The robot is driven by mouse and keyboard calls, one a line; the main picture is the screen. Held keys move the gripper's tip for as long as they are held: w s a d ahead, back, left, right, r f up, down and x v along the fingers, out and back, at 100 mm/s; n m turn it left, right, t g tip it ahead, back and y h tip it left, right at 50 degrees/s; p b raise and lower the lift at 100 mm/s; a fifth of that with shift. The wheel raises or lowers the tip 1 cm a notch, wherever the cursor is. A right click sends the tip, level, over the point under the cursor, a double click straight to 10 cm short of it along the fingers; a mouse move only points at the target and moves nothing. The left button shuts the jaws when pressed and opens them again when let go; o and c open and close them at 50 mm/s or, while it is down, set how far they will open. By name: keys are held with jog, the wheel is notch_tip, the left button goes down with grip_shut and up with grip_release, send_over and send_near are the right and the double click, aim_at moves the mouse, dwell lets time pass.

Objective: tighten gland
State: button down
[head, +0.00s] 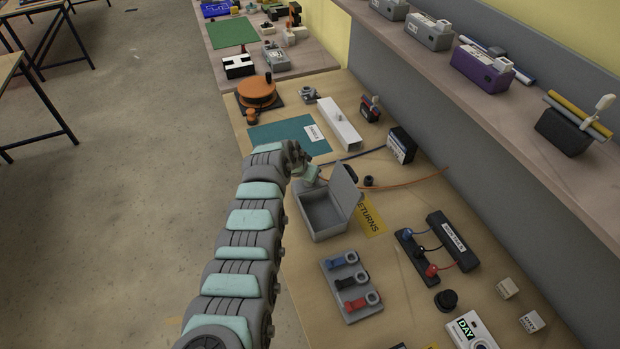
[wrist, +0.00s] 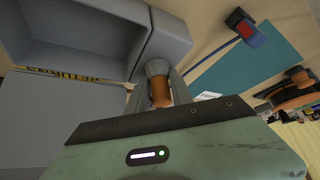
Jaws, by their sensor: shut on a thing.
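The grey box (head: 322,213) stands on the bench with its lid (head: 347,188) open. In the wrist view the box's wall (wrist: 95,18) fills the upper left. The gland (wrist: 158,69), a brownish-grey collar with an orange part (wrist: 161,93) below it, sits against the box wall's end. My gripper (wrist: 158,82) is shut on it, one finger on each side. In the head view my gripper (head: 310,173) is at the box's far left corner, and the gland is hidden there. How tight the gland is cannot be told.
An orange cable (head: 412,182) and a dark blue cable (head: 352,156) lie behind the box. A small black ring part (head: 369,181) is near the lid. A teal mat (head: 287,140), a white channel (head: 340,126) and a grey tray with lugs (head: 350,285) are nearby.

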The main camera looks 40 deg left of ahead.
jog(key=shift+f+b, duration=0.2)
jog(key=shift+b, duration=0.55)
jog(key=m+h+b, duration=0.1)
jog(key=m+b, duration=0.1)
jog(key=b, duration=0.4)
jog(key=shift+r, duration=0.2)
jog(key=c, duration=1.1)
grip_release()
jog(key=shift+o, duration=0.2)
jog(key=shift+r, duration=0.1)
